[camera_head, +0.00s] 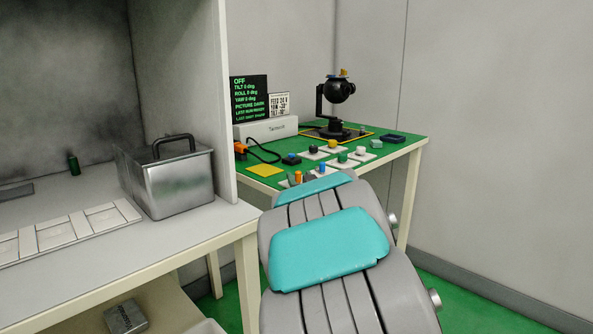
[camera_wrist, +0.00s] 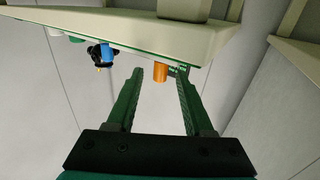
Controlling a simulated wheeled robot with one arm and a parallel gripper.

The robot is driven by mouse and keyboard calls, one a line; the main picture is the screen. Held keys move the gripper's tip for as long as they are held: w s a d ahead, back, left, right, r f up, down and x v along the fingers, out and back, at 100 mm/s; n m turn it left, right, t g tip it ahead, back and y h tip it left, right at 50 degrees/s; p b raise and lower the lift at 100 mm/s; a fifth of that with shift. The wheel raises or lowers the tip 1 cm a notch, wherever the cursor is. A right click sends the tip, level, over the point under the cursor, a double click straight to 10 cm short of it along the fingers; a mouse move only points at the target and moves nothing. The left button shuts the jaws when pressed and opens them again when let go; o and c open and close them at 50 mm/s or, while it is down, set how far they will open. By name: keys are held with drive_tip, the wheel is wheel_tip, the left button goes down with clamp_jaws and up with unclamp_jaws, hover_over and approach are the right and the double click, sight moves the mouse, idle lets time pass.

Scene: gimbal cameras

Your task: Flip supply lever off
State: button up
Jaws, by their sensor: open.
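I cannot clearly make out the supply lever. On the green-topped table, a white box (camera_head: 267,129) stands at the back left, with an orange part (camera_head: 240,147) and a black cable beside it. A black screen (camera_head: 249,98) above the box reads OFF at the top. An orange cylinder (camera_head: 298,177) and a blue one (camera_head: 322,171) stand near the front edge. In the wrist view, my gripper (camera_wrist: 160,74) is open and empty; an orange cylinder (camera_wrist: 160,66) shows between its fingertips and a blue one (camera_wrist: 107,55) to the left. My arm hides the gripper in the head view.
A black gimbal camera (camera_head: 334,105) stands at the table's back. Small knobbed blocks, a yellow pad (camera_head: 265,170) and a dark blue tray (camera_head: 394,138) lie on the green top. At left, a workbench holds a metal bin (camera_head: 170,180), beside an upright grey panel (camera_head: 226,100).

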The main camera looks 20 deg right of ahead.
drive_tip(key=x, duration=0.4)
drive_tip(key=shift+w+r, duration=0.1)
drive_tip(key=shift+w, duration=0.2)
drive_tip(key=shift+w+d, duration=0.15)
drive_tip(key=shift+w, duration=0.4)
clamp_jaws()
